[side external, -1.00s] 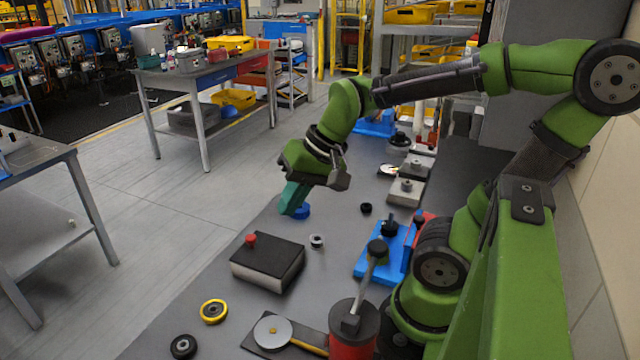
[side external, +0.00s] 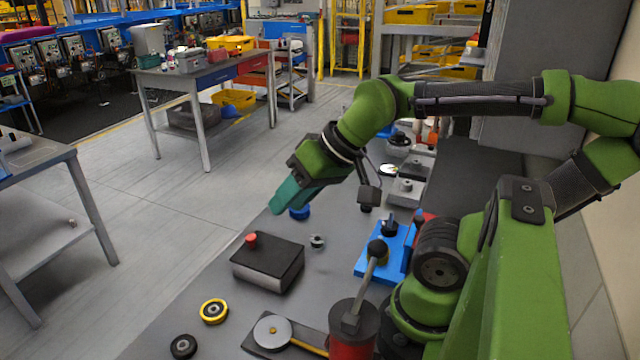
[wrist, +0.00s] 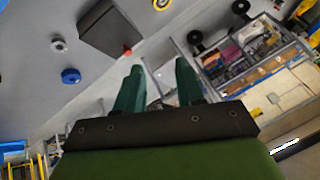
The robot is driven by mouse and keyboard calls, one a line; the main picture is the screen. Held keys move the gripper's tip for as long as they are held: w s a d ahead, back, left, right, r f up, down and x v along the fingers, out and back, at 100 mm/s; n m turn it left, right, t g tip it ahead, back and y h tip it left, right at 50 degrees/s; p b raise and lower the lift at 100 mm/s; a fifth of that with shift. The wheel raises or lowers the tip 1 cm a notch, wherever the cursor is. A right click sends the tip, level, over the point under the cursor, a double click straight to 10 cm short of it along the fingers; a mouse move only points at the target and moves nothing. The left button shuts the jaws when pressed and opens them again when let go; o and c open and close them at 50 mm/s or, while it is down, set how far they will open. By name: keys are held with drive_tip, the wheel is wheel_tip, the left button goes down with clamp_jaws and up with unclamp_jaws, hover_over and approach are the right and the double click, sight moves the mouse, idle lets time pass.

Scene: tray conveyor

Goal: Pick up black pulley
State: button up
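A black pulley-like wheel (side external: 183,346) with a grey hub lies flat near the front edge of the table, beside a yellow-rimmed wheel (side external: 214,311). My gripper (side external: 276,205) has teal fingers and hangs tilted above the table's left edge, near a blue round part (side external: 299,212), well away from the black wheel. In the wrist view the two fingers of my gripper (wrist: 160,66) stand apart with nothing between them. The blue part (wrist: 70,76) and part of the yellow wheel (wrist: 161,4) show there.
A dark box with a red knob (side external: 267,262) stands between my gripper and the wheels. A small grey ring (side external: 317,241), a blue fixture (side external: 384,252), a lever on a red base (side external: 352,325) and a disc gauge (side external: 272,331) are nearby. Open floor lies left.

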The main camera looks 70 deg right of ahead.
drive_tip(key=o, duration=0.6)
drive_tip(key=shift+o, duration=0.2)
drive_tip(key=n+g+h, duration=0.2)
drive_tip(key=n+g, duration=0.1)
drive_tip(key=g, duration=0.4)
hover_over(391, 212)
wheel_tip(391, 212, down, 5)
wheel_tip(391, 212, down, 16)
drive_tip(key=n, duration=0.3)
drive_tip(key=shift+d+f, duration=0.1)
drive_tip(key=shift+f, duration=0.1)
